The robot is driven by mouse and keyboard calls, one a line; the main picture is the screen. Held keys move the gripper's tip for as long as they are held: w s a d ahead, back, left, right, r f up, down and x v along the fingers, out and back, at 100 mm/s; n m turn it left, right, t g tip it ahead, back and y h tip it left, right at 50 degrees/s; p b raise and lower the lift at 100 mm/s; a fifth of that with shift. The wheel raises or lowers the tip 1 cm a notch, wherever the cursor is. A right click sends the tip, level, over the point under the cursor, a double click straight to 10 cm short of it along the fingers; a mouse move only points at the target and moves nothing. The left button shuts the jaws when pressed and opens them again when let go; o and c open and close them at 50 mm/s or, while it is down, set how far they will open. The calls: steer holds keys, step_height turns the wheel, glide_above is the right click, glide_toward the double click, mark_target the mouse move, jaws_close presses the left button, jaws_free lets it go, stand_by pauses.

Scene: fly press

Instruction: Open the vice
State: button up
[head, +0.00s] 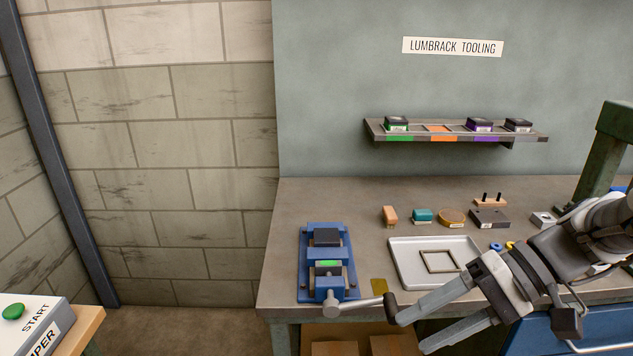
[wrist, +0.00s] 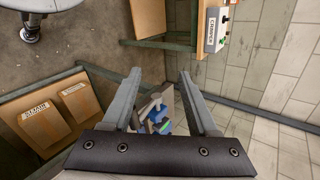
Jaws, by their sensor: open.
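The blue vice (head: 310,291) stands at the bench's left front edge. Its grey handle (head: 358,302) sticks out at the front and points right, ending in a dark knob (head: 391,306). A piece with a green top (head: 328,264) sits at the vice's front jaw; whether it is clamped I cannot tell. My gripper (head: 412,333) is open and empty, its fingers pointing left, just right of and below the knob.
A pale tray (head: 403,263) with a square frame lies right of the vice, with small blocks behind it. A tooling shelf (head: 458,138) hangs on the wall. A START button box (head: 28,318) stands at lower left. Cardboard boxes (wrist: 60,106) sit under the bench.

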steer(key=w+d+f+m+t+y+b, duration=0.2)
steer(key=w+d+f+t+y+b, duration=0.3)
steer(key=d+f+t+b, duration=0.5)
steer(key=w+a+g, duration=0.1)
steer(key=w+a, duration=0.2)
steer(key=a, duration=0.4)
steer(key=w+a+g+b, duration=0.1)
steer(key=w+a+g, duration=0.1)
steer(key=a, duration=0.4)
steer(key=shift+w+a, duration=0.35)
steer(key=shift+w, duration=0.5)
steer(key=shift+r, duration=0.1)
jaws_close()
steer(key=shift+r, duration=0.15)
